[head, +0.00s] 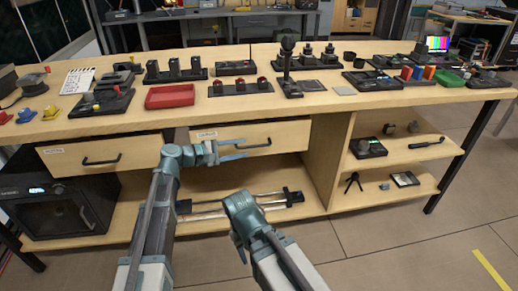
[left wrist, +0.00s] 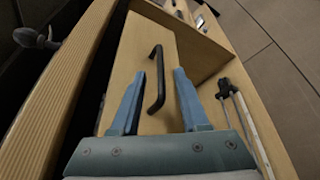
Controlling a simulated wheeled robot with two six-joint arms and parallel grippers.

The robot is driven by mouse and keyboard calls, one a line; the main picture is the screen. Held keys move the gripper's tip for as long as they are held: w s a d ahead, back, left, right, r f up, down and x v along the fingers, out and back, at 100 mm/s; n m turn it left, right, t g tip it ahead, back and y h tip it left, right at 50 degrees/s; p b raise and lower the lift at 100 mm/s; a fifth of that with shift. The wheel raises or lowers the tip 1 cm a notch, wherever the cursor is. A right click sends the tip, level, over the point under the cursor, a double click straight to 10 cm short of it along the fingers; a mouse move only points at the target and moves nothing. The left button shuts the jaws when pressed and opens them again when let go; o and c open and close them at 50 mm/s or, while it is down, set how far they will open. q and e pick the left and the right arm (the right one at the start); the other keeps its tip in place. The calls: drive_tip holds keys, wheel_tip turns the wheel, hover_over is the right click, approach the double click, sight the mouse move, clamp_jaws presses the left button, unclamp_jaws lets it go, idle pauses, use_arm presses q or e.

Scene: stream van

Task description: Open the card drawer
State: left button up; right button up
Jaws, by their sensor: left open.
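Two wooden drawers with dark bar handles sit under the table top, and both look shut. Their labels are too small to read, so I cannot tell from them which is the card drawer. My left gripper (head: 240,150) is open at the right drawer (head: 290,134), by its handle (head: 258,145). In the left wrist view that black handle (left wrist: 157,80) stands between the open fingers (left wrist: 158,100), and neither finger clearly touches it. The left drawer (head: 130,147) has its own handle (head: 101,161). My right arm shows in the head view, but its fingers do not.
A slider rail (head: 285,198) lies on the lower shelf under the right drawer, close to my right arm. A black oven-like box (head: 45,208) stands below the left drawer. The table top holds a red tray (head: 170,97) and several control devices. Open floor lies at right.

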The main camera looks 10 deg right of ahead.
sight(255, 146)
use_arm(q)
drive_tip(key=b+x, duration=0.1)
drive_tip(key=x, duration=0.7)
drive_tip(key=shift+c, duration=0.3)
clamp_jaws()
idle(1.0)
